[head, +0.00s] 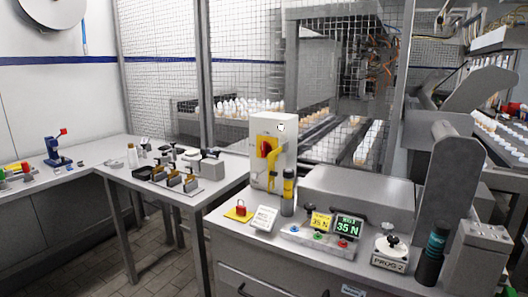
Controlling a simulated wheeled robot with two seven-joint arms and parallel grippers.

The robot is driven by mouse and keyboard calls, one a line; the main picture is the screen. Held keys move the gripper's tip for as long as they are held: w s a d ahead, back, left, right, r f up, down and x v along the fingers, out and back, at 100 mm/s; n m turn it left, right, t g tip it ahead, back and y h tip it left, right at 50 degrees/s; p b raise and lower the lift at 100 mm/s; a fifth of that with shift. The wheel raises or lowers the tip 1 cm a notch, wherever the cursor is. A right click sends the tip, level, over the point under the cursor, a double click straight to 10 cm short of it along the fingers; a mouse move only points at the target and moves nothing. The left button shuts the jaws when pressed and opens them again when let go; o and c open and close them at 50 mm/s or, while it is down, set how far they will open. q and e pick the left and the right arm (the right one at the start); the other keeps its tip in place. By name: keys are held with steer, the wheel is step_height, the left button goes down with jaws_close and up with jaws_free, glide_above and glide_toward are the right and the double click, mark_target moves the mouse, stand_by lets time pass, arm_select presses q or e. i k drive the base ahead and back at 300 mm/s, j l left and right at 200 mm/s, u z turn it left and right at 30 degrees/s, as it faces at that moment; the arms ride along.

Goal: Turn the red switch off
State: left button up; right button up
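The red switch (266,148) is a small red handle on a yellow plate, on the front of an upright white box (285,128). The box stands at the back left of the grey cabinet top, in the middle of the head view. A yellow curved part (276,160) sits just right of the switch and hangs down the box front; what it is I cannot tell. The handle is too small to read its exact angle. Neither of my grippers shows in this view.
A control panel with a green display (347,226) stands to the right. A side table (210,194) holds small parts. Mesh fencing (240,60) stands behind.

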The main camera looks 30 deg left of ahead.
mark_target(266, 147)
steer(key=i+j, duration=0.1)
steer(key=j, duration=0.3)
steer(key=i+j, duration=0.15)
steer(key=j, duration=0.25)
steer(key=i+j, duration=0.1)
steer(key=j, duration=0.3)
